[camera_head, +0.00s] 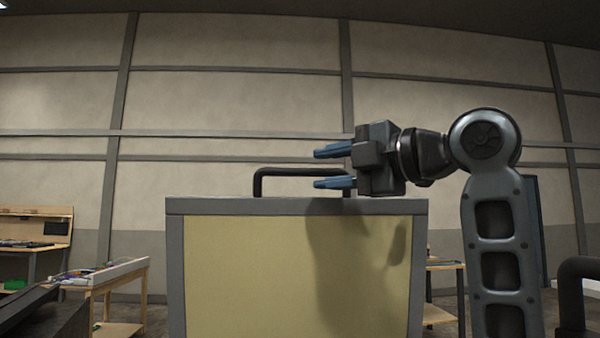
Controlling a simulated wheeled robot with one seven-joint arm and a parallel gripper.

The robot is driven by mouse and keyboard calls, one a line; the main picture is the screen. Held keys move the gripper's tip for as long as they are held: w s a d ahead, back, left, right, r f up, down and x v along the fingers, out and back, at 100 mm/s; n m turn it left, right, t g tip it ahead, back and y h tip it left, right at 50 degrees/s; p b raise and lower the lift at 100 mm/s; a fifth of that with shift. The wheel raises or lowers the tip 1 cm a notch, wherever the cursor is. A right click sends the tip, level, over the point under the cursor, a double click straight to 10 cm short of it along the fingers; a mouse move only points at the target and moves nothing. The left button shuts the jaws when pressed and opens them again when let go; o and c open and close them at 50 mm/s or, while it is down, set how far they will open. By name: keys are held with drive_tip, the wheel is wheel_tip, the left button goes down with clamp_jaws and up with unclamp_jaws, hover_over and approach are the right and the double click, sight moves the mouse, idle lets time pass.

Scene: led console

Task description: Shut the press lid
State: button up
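The press lid (270,270) stands raised and upright in the middle, with a grey frame around a pale yellow inner panel. A black bar handle (290,172) runs along its top edge. My gripper (317,168) is at the upper right of the lid, with its two blue fingers pointing left. The fingers are apart, one above and one below the line of the handle bar. I cannot tell whether the bar lies between them or behind them. The handle's right end is partly hidden by the lower finger and the gripper body. The press under the lid is out of view.
A wooden table (105,272) with a shallow tray of small parts stands at the left. A workbench (38,222) is farther back left. Another small table (443,266) shows behind the lid at right. A dark curved bar (572,290) is at the lower right edge.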

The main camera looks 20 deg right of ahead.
sight(305, 172)
drive_tip(key=p+x, duration=0.1)
drive_tip(key=x, duration=0.5)
clamp_jaws()
idle(0.3)
